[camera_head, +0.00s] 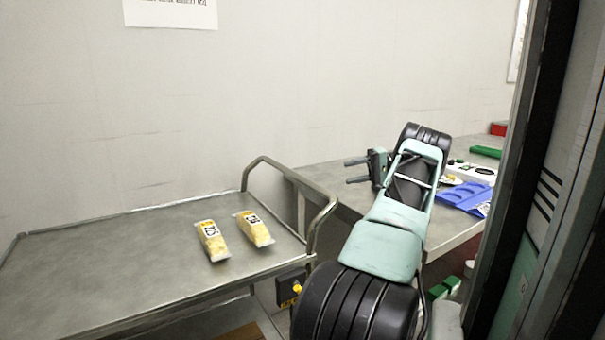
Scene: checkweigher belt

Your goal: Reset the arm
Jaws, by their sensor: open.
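My arm rises from the lower middle of the head view, bent, in front of the back table. My gripper (357,171) points left with its two dark fingers apart. It is open and nothing shows between the fingers. It is over or in front of the left part of the back table (325,190), right of the cart rail. I cannot tell its height above the table.
A metal cart (120,265) at left bears two yellow packs, a left pack (212,241) and a right pack (254,229). Its raised rail (322,222) stands close to my arm. A dark post (515,170) stands at right.

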